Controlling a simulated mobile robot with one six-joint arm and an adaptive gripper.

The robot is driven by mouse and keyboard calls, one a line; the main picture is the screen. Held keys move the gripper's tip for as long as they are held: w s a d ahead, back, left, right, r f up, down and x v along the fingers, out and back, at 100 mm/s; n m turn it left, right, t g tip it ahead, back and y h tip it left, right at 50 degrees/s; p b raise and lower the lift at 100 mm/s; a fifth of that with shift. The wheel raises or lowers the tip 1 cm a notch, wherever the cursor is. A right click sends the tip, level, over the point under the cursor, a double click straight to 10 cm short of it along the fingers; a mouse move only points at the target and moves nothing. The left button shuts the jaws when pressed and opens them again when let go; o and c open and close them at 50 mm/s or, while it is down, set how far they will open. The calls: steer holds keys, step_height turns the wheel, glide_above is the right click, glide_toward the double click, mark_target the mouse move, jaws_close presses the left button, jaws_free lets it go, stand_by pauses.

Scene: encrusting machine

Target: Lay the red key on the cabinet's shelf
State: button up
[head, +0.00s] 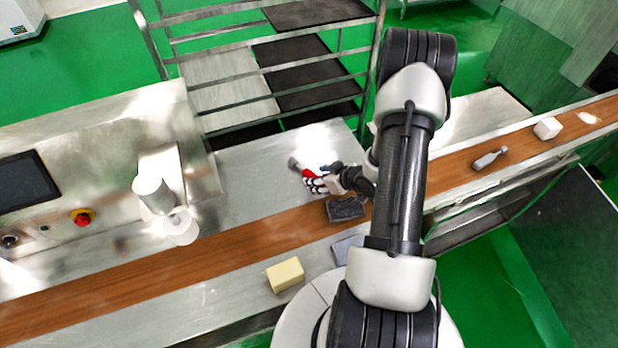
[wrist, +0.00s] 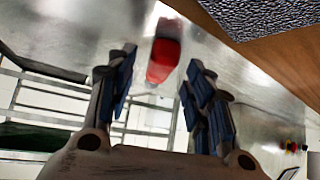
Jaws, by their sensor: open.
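A red object (head: 308,172), which I take to be the red key, is on the metal worktop behind the brown belt, with a greyish end at its left. In the wrist view the red key (wrist: 163,60) shows between the two fingers, with its far end pale and blurred. My gripper (head: 311,179) is open at the key, and its fingers hide part of it in the head view. In the wrist view the fingers of my gripper (wrist: 160,66) stand apart on either side, with visible gaps. I cannot tell which structure is the cabinet; a metal rack (head: 271,69) with shelves stands behind the worktop.
A dark rough block (head: 345,208) lies close to my gripper by the brown belt (head: 190,252). A cream block (head: 285,274) sits at the front edge. White cylinders (head: 152,194) stand at left. A grey bottle (head: 489,160) and white block (head: 547,128) are at right.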

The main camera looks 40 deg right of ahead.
steer(key=shift+w+f, duration=0.35)
steer(key=shift+f, duration=0.05)
steer(key=shift+c, duration=0.5)
jaws_close()
